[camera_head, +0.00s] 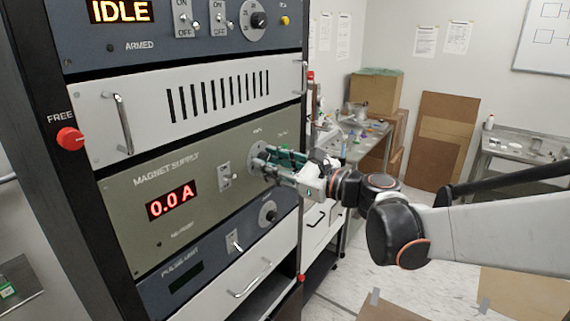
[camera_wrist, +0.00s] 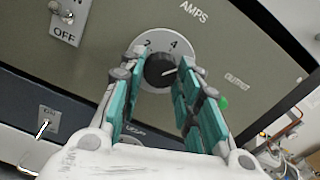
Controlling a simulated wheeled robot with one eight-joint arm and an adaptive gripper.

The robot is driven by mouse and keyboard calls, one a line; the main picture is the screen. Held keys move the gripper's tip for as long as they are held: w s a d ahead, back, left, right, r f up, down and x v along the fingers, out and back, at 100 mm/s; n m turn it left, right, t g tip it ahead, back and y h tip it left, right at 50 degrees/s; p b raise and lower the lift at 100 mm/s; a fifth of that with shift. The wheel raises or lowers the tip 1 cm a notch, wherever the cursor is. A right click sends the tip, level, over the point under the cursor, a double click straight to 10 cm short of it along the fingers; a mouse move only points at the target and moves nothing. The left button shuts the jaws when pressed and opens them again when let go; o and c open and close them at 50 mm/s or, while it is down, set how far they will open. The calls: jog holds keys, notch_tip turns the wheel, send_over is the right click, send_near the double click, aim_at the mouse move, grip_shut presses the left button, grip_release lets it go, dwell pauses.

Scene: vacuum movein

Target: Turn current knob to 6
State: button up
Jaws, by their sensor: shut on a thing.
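The current knob (camera_wrist: 158,70) is a round black knob on a pale dial (camera_wrist: 163,44) under the word AMPS. The dial shows 2 and 4; its right side is hidden behind a finger. The knob's white line points right and slightly up in the wrist view, to the right of the 4. My gripper (camera_wrist: 158,80) has its teal-padded fingers on both sides of the knob, shut on it. In the head view my gripper (camera_head: 262,162) reaches the olive magnet supply panel (camera_head: 122,222) from the right and hides the knob. The red display (camera_head: 171,201) reads 0.0 A.
A toggle switch (camera_head: 226,177) sits just left of the dial. Another knob (camera_head: 267,212) is on the blue panel below, and a green light (camera_wrist: 223,102) is right of the dial. A red FREE button (camera_head: 70,138) is on the rack's left post. Benches and boxes stand behind.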

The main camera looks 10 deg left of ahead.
jog(key=shift+f+m, duration=0.15)
jog(key=shift+m, duration=0.35)
jog(key=o, duration=1.1)
jog(key=shift+c, duration=0.2)
jog(key=v, duration=1.2)
